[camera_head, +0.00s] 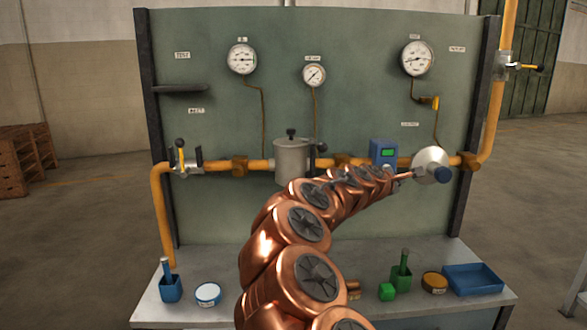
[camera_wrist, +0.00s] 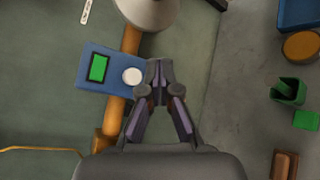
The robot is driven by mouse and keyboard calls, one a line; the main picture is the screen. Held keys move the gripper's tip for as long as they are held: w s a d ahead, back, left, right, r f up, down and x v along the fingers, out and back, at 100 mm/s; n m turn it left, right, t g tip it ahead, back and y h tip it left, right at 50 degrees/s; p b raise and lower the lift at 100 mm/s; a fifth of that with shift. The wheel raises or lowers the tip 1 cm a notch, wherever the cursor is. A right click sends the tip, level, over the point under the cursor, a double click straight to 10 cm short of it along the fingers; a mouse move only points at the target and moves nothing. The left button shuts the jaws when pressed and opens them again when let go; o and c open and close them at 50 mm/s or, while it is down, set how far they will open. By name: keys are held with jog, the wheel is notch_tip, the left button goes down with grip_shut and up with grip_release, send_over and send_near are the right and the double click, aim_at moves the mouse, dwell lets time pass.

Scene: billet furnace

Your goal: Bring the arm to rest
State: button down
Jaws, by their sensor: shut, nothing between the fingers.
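My copper-coloured arm (camera_head: 300,235) reaches up from the bottom of the head view toward the pipe panel. In the wrist view my gripper (camera_wrist: 158,66) is shut and empty, with its fingertips together. The fingertips appear beside the white round button of a blue box with a green screen (camera_wrist: 97,68), in front of the orange pipe (camera_wrist: 115,110). I cannot tell whether they touch anything. The blue box (camera_head: 384,152) also shows in the head view, just above the far end of my arm. My fingers cannot be made out clearly there.
A silver cone-shaped fitting (camera_head: 428,158) sits close right of the arm's end. Gauges (camera_head: 242,59) and a grey canister (camera_head: 291,158) are on the panel (camera_head: 210,110). Below, the shelf (camera_head: 235,311) holds a blue tray (camera_head: 474,280), a green block (camera_head: 387,291) and small containers.

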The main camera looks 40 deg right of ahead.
jog(key=s+a+f+m+g+y+p, duration=0.1)
jog(key=s+a+f+m+y, duration=0.25)
jog(key=a, duration=0.85)
jog(key=s+a+f+m+y+p, duration=0.2)
jog(key=s+a+m+y, duration=0.15)
jog(key=a, duration=0.75)
jog(key=s+a+f+m+g+y+p, duration=0.1)
jog(key=s+a+f+m+y, duration=0.25)
jog(key=a, duration=0.85)
jog(key=s+a+f+n+g+y+p, duration=0.1)
jog(key=s+a+f+y, duration=0.1)
jog(key=s+a, duration=0.5)
jog(key=s+a+f+g+y+p, duration=0.1)
jog(key=s+a+f+g+y, duration=0.1)
jog(key=s+a, duration=0.5)
jog(key=a, duration=0.6)
jog(key=shift+f+n, duration=0.35)
jog(key=shift+s+y, duration=0.1)
jog(key=shift+y, duration=0.15)
